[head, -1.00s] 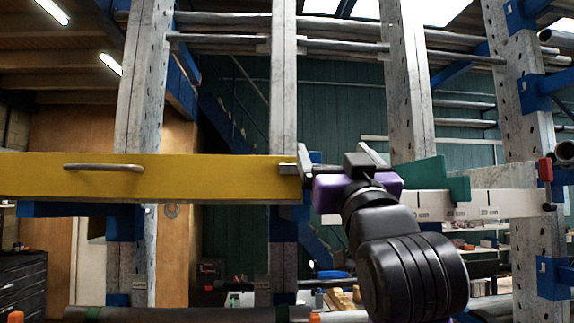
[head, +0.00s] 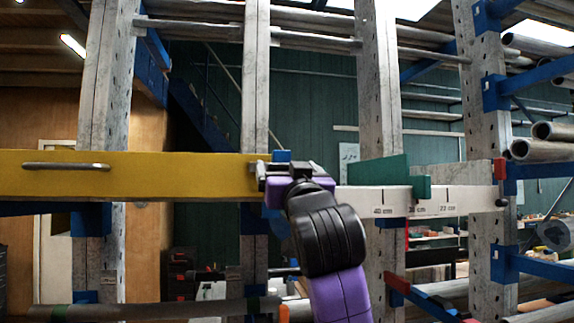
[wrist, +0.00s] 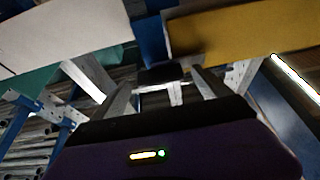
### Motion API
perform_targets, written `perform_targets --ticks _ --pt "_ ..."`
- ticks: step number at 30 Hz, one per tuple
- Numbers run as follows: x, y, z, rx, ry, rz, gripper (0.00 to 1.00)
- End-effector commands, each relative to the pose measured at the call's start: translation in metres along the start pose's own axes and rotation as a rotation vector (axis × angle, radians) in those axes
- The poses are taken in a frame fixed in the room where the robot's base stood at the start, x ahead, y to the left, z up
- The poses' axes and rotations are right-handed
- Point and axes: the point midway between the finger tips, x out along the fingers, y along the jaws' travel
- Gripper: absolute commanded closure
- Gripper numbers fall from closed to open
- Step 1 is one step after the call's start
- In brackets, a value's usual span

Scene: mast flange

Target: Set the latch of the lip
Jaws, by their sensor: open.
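A long yellow bar (head: 130,175) with a grey handle (head: 66,166) crosses the left of the head view. A white strip (head: 462,201) with centimetre marks continues to the right, with a green block (head: 380,171) on it. My gripper (head: 262,172) is at the yellow bar's right end, by a small blue piece (head: 281,156). In the wrist view my gripper (wrist: 163,88) is open. A small dark block (wrist: 160,74) shows between and beyond its fingers, with the yellow bar (wrist: 235,38) right and the white strip (wrist: 60,35) left. Contact cannot be told. I cannot clearly identify the latch.
Perforated grey posts (head: 103,110) stand behind the bar. A red piece (head: 499,168) is at the white strip's right end. Blue rack arms (head: 535,270) and pipes (head: 545,150) are at the right. A dark pipe (head: 140,311) runs low at the left.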

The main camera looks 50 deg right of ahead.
Motion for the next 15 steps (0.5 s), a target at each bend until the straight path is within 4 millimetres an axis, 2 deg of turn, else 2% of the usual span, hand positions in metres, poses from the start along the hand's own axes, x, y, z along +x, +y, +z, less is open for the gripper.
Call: perform_targets --ticks 8,15 --pt "0.0018 -0.0002 0.0002 0.0 0.001 -0.001 0.13" --pt "0.0016 -0.0002 0.0002 0.0 0.0 -0.001 0.58"
